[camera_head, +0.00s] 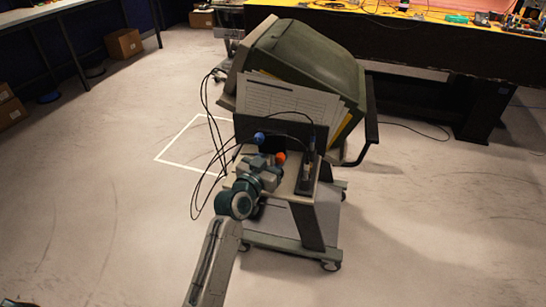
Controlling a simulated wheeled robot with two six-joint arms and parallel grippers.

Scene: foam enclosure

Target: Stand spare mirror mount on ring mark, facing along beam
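I cannot make out the mirror mount, the ring mark or a beam in this view. My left arm reaches up from the bottom middle to a wheeled cart. My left gripper (271,162) is at the cart's small front shelf, beside an orange round knob (280,157) and below a blue round knob (259,138). Its fingertips are too small and crowded to show whether they are open or hold anything. My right gripper is not in view.
The cart (314,223) carries a tilted bulky monitor (303,58), papers (287,101) and loose hanging cables. A long bench (410,40) with a yellow top and small items stands behind. A white taped outline (178,138) marks the floor. Boxes (124,43) stand left; front floor is clear.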

